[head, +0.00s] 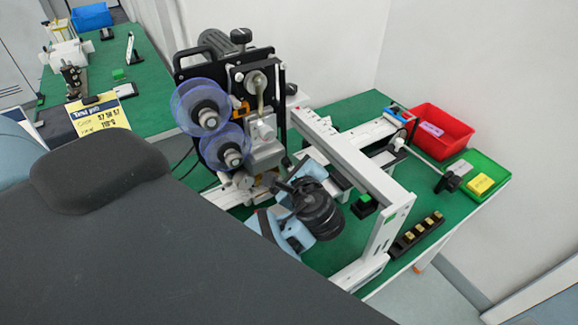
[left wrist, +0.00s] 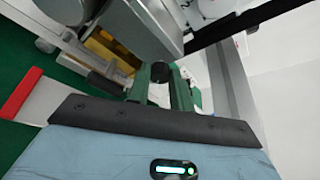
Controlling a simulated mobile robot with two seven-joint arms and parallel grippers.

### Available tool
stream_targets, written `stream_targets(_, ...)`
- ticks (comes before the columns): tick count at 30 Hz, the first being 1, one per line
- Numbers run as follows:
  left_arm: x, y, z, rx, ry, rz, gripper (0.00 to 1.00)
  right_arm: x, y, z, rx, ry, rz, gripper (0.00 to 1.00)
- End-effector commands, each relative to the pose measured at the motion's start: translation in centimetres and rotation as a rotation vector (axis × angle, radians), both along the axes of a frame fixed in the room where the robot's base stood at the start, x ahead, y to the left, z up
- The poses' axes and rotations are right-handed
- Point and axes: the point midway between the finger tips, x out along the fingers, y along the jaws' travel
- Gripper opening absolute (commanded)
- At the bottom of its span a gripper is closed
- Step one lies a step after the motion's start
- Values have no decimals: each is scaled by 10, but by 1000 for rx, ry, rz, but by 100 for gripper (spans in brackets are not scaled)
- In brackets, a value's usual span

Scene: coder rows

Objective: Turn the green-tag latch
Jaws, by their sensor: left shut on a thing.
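My left gripper (head: 272,182) reaches in at the front of the coder machine (head: 264,135), its black and light-blue wrist just below the print unit. In the left wrist view, the two green fingers of my left gripper (left wrist: 160,86) are closed on a small dark knob-like part, taken as the latch (left wrist: 159,71), under the grey metal housing (left wrist: 140,28). Its tag cannot be made out there, and the fingers hide part of it. In the head view the held part is hidden by my wrist. My right gripper is not in view.
A white conveyor frame (head: 345,155) runs close to the right of my wrist. A red bin (head: 452,118) and a green tray (head: 492,167) sit at the far right. Two blue-rimmed reels (head: 190,105) are at the left.

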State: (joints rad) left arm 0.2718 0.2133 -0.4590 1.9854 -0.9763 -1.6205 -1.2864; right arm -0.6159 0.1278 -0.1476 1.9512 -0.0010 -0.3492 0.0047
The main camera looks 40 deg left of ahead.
Motion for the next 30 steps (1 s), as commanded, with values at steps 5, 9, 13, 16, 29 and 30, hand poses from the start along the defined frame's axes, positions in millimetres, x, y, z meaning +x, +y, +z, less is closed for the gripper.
stream_targets(5, 1, -1, 1, 57, 143, 2, 0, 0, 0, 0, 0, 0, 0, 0)
stream_targets(9, 2, -1, 2, 99, 240, 0, 0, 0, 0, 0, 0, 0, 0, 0)
stream_targets(13, 3, -1, 1, 130, 315, 0, 0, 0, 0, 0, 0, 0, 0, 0)
stream_targets(16, 3, -1, 2, 149, 358, 1, 0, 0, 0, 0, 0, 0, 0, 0)
stream_targets(29, 3, -2, 1, 179, 430, 0, 0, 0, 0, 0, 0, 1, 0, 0)
stream_targets(30, 3, -2, 1, 179, 430, 0, 0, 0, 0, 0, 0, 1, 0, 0)
